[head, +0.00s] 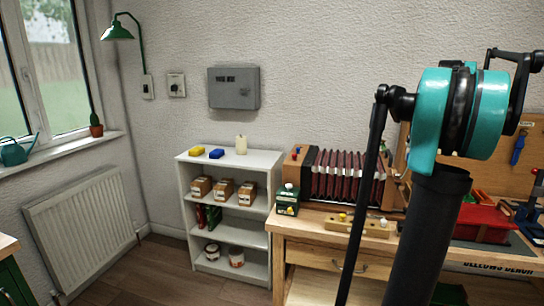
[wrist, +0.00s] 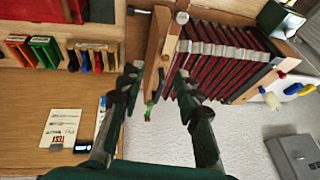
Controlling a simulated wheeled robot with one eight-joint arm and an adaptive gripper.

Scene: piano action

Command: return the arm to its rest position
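My gripper (wrist: 157,84) shows in the wrist view with its two dark fingers spread apart and nothing held between them. Beyond the fingertips are the wooden end board and dark red folds of a bellows (wrist: 222,60); the distance to them is hard to tell. In the head view my arm (head: 436,225) rises at the right with its teal joint high up. My gripper is not visible in that view. The bellows (head: 345,178) stands on the workbench (head: 330,262), partly hidden behind my arm.
A white shelf (head: 228,240) with small boxes and tins stands left of the bench. A green-and-black box (head: 287,200) and a wooden block with knobs (head: 357,226) sit on the bench. A red item (head: 484,222) lies right of my arm. Open floor shows at lower left.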

